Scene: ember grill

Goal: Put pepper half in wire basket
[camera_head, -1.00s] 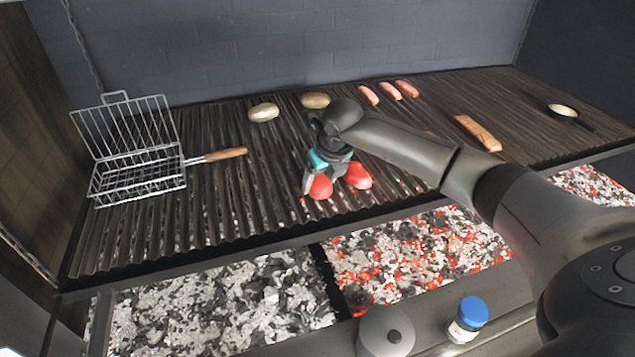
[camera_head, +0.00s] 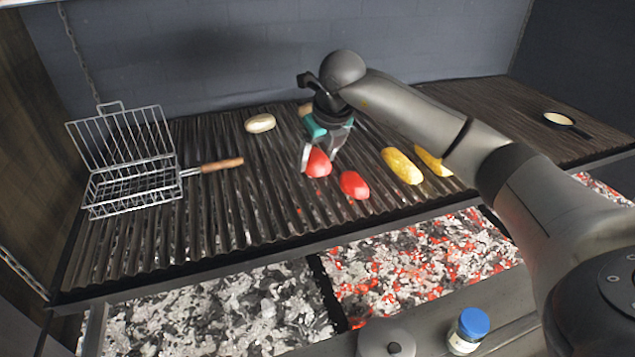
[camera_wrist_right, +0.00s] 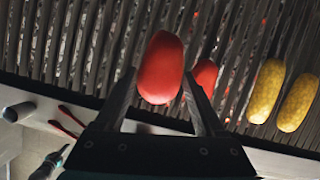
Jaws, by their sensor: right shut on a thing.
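My right gripper (camera_head: 318,160) is shut on a red pepper half (camera_head: 317,166) and holds it above the grill. In the right wrist view the held pepper half (camera_wrist_right: 161,68) sits between the two fingers. A second red pepper half (camera_head: 354,185) lies on the grill bars just right of it; it also shows in the right wrist view (camera_wrist_right: 205,76). The wire basket (camera_head: 132,189) stands at the left of the grill, its lid raised against the back and its wooden handle (camera_head: 222,164) pointing right. My left gripper is not in view.
Two yellow pieces (camera_head: 402,166) lie right of the red halves. A pale oval piece (camera_head: 260,123) lies behind the basket handle.

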